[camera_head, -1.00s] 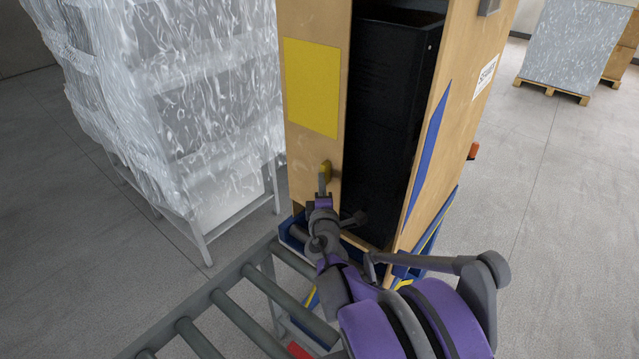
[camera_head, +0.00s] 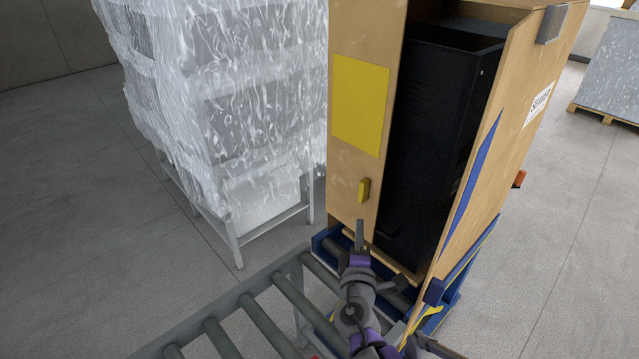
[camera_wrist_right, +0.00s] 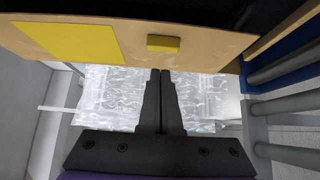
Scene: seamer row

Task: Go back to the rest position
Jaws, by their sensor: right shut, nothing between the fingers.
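My right gripper (camera_head: 360,235) is in front of the tall wooden cabinet, just below and apart from the yellow handle (camera_head: 364,190) on its door panel (camera_head: 348,150). Its fingers are together with nothing between them. In the right wrist view the closed fingers (camera_wrist_right: 161,75) point toward the panel's lower edge, below the yellow handle (camera_wrist_right: 163,44). The door panel is partly open, with a dark interior beside it. My left gripper does not show in either view.
A roller conveyor (camera_head: 262,320) runs below the right arm. The cabinet stands on a blue base (camera_head: 455,285). A plastic-wrapped stack (camera_head: 230,100) on a metal frame stands to the left. Another wrapped load (camera_head: 615,80) is at the far right.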

